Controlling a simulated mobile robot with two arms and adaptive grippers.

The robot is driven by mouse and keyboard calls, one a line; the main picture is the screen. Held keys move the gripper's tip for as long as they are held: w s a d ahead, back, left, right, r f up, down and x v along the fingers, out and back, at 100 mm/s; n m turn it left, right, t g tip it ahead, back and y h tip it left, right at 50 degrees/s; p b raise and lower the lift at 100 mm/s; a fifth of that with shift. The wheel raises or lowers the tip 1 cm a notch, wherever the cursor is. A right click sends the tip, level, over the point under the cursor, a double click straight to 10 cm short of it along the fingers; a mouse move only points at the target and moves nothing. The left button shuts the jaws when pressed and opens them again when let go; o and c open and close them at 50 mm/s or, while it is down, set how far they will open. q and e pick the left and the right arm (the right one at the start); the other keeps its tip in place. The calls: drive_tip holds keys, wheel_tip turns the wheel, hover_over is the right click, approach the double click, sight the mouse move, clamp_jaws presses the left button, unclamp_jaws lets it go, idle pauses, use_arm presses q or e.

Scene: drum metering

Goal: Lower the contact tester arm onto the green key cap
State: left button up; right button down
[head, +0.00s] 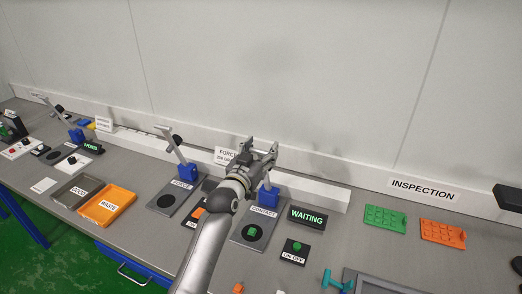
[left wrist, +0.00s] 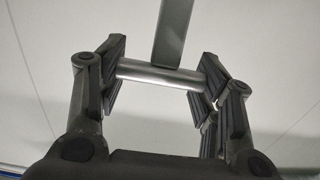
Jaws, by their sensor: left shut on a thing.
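My left gripper (head: 262,150) is shut on the metal crossbar handle of the contact tester arm, above its blue hinge block (head: 268,197). In the left wrist view the silver crossbar (left wrist: 160,73) lies between the finger pads of the left gripper (left wrist: 165,80), with the flat grey lever (left wrist: 173,35) joined to its middle. The arm is raised; in the head view my gripper hides most of it. The green key cap (head: 252,231) sits on the black disc of the CONTACT plate (head: 241,240), in front of the hinge, with nothing touching its top. My right gripper is not seen.
The WAITING display (head: 307,217) and the ON/OFF box (head: 294,252) with a green button stand right of the plate. The FORCE tester (head: 176,198) is to the left. An orange tray (head: 107,206), green rack (head: 385,219) and orange rack (head: 443,233) lie farther out.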

use_arm(q)
drive_tip(key=s+a+f+t+h+b, duration=0.2)
drive_tip(key=s+f+t+b, duration=0.4)
drive_tip(key=b, duration=1.4)
drive_tip(key=shift+s+a+f+t, duration=0.3)
drive_tip(key=shift+s+a+f, duration=0.9)
drive_tip(key=shift+s, duration=1.65)
drive_tip(key=shift+d+f, duration=0.25)
drive_tip(key=shift+d, duration=0.05)
